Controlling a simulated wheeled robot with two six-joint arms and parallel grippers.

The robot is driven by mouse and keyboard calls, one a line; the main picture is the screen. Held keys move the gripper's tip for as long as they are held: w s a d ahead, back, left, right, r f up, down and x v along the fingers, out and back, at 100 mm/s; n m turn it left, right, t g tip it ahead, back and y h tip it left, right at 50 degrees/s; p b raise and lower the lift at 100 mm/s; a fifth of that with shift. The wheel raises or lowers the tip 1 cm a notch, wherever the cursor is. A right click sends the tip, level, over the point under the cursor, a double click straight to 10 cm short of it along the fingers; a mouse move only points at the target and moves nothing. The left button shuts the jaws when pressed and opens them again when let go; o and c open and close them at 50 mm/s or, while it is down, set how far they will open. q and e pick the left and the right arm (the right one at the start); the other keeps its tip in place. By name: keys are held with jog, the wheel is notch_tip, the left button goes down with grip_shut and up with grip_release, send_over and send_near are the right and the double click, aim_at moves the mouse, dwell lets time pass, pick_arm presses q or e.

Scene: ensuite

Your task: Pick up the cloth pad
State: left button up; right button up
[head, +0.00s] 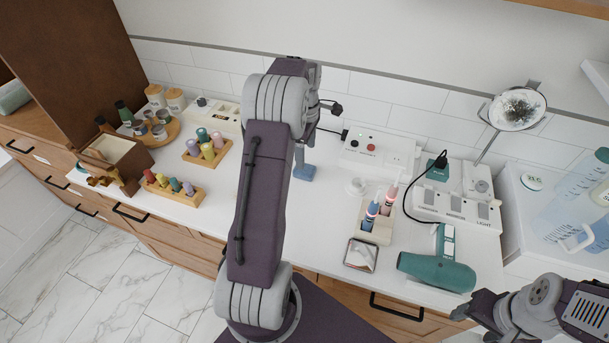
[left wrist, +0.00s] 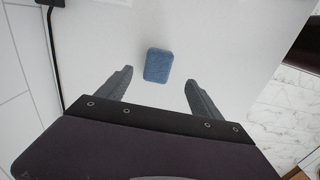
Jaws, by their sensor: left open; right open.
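The cloth pad (left wrist: 157,65) is a small blue block with rounded corners, lying flat on the white counter. It also shows in the head view (head: 304,173), just beyond my left arm and partly covered by it. My left gripper (left wrist: 159,77) is open and empty. In the left wrist view its two fingers point toward the pad, one on each side, with a gap between fingers and pad. My right gripper (head: 476,311) is at the lower right of the head view, open and empty, in front of the counter edge near the hair dryer.
A white control box (head: 378,150) stands against the tiled wall, right of the pad. A teal hair dryer (head: 437,271), a small tray (head: 360,255) and a bottle holder (head: 377,229) are further right. Coloured bottles in a wooden rack (head: 207,148) stand left.

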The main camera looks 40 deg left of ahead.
aim_at(306, 168)
pick_arm(q)
notch_tip(306, 168, down, 3)
jog(key=shift+d+r, duration=0.1)
jog(key=shift+w+f, duration=0.1)
jog(key=shift+f, duration=0.35)
jog(key=f, duration=0.5)
jog(key=shift+a, duration=0.2)
jog(key=c, duration=1.4)
jog(key=shift+r, duration=0.1)
jog(key=shift+r, duration=0.35)
jog(key=r, duration=0.2)
jog(key=w+r, duration=0.1)
jog(key=r, duration=0.1)
jog(key=shift+d, duration=0.4)
jog(key=w+d+r+p, duration=0.1)
jog(key=w+d+r, duration=0.5)
jog(key=w+d, duration=0.1)
jog(key=shift+w+d+p, duration=0.2)
jog(key=shift+w+p, duration=0.05)
jog(key=shift+p, duration=0.05)
